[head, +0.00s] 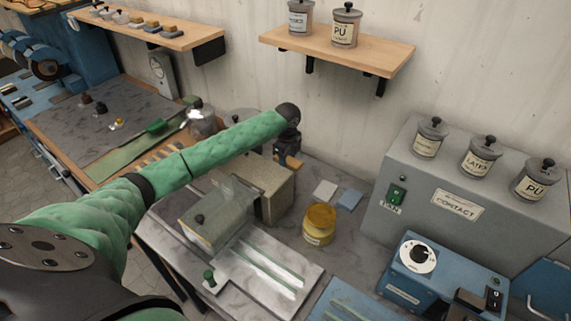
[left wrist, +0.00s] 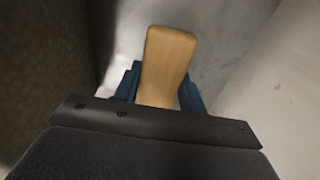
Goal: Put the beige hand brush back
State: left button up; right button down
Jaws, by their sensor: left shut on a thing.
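My left arm reaches in from the left over the bench. My left gripper (head: 288,157) is behind the beige-grey block-shaped machine, close to the wall. It is shut on the beige hand brush (head: 294,162), of which only a small tan piece shows in the head view. In the left wrist view the brush's flat tan end (left wrist: 169,62) stands out between the blue fingers (left wrist: 160,92). The bristles are hidden, and I cannot tell whether the brush touches the bench. My right gripper is out of view.
The block-shaped machine (head: 262,180) stands just in front of the gripper. A yellow jar (head: 319,225), a white pad (head: 325,191) and a blue pad (head: 349,199) sit to its right. A grey CONTACT cabinet (head: 400,200) stands further right. A wall shelf (head: 375,57) hangs above.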

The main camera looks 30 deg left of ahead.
pick_arm(q)
jog(key=shift+s+a+f, duration=0.1)
jog(key=shift+a+f, duration=0.05)
jog(key=shift+a, duration=0.3)
notch_tip(320, 180, down, 3)
jog(key=p, duration=0.3)
jog(key=shift+f, duration=0.55)
jog(key=shift+f, duration=0.1)
jog(key=o, duration=0.9)
